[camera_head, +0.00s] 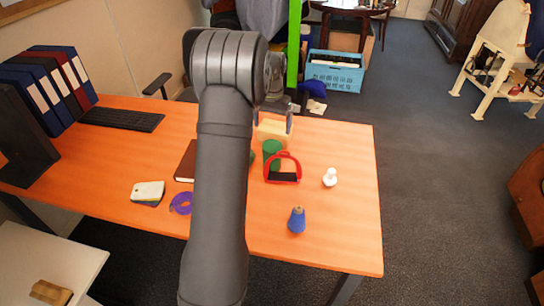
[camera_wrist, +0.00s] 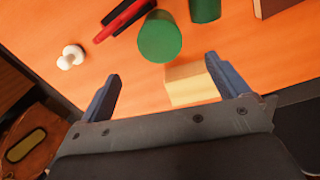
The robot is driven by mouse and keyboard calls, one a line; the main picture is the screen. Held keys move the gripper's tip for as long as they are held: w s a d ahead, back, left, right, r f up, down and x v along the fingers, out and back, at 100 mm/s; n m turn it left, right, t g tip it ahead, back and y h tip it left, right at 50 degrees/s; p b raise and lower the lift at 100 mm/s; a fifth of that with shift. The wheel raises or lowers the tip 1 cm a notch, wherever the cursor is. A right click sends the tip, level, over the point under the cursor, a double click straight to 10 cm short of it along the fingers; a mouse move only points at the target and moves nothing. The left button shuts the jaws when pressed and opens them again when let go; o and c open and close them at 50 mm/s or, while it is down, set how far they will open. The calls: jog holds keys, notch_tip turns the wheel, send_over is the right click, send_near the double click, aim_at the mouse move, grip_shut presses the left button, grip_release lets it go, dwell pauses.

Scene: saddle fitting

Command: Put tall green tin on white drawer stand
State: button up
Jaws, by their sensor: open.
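A green tin (camera_head: 272,149) stands on the orange desk beside a red stirrup with a black tread (camera_head: 284,174). A second green thing (camera_head: 252,158) is mostly hidden behind my arm. The wrist view shows both, the nearer tin (camera_wrist: 160,38) with a broad round top and the other (camera_wrist: 205,9) cut by the frame edge; the nearer one looks taller. My gripper (camera_wrist: 162,68) is open and empty, above the desk's far side. A cream block (camera_wrist: 190,84) lies below, between the fingers in view. A white stand top (camera_head: 50,250) shows at lower left; its drawers are not visible.
A wooden piece (camera_head: 51,292) lies on the white top. The desk also holds a white knob-shaped piece (camera_head: 329,178), a blue tapered object (camera_head: 297,221), purple tape (camera_head: 180,203), a pale small box (camera_head: 148,191) and a brown book (camera_head: 186,162). The desk's right front is clear.

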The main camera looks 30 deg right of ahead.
aim_at(272, 145)
notch_tip(272, 145, down, 15)
jog(key=shift+r+m, duration=0.15)
jog(key=shift+m, duration=0.95)
jog(key=c, duration=1.4)
jog(key=shift+o, duration=0.2)
notch_tip(272, 145, up, 10)
jog(key=shift+r, duration=0.1)
jog(key=w+a+n, duration=0.1)
jog(key=a, duration=0.2)
jog(key=w+a, duration=0.1)
jog(key=a, duration=0.1)
jog(key=w+a+f+n, duration=0.1)
jog(key=w+a, duration=0.1)
jog(key=a, duration=0.1)
jog(key=shift+w+a+n, duration=0.1)
jog(key=shift+a+n, duration=0.2)
jog(key=shift+a, duration=0.05)
jog(key=a+f+n, duration=0.1)
jog(key=a+n, duration=0.2)
jog(key=a, duration=0.8)
jog(key=w+a+f+n, duration=0.1)
jog(key=a+n, duration=0.3)
jog(key=a, duration=0.8)
jog(key=a+f+n, duration=0.2)
jog(key=a+n, duration=0.1)
jog(key=a, duration=0.8)
jog(key=shift+w+a+n, duration=0.15)
jog(key=shift+a+n, duration=0.15)
jog(key=shift+n, duration=0.1)
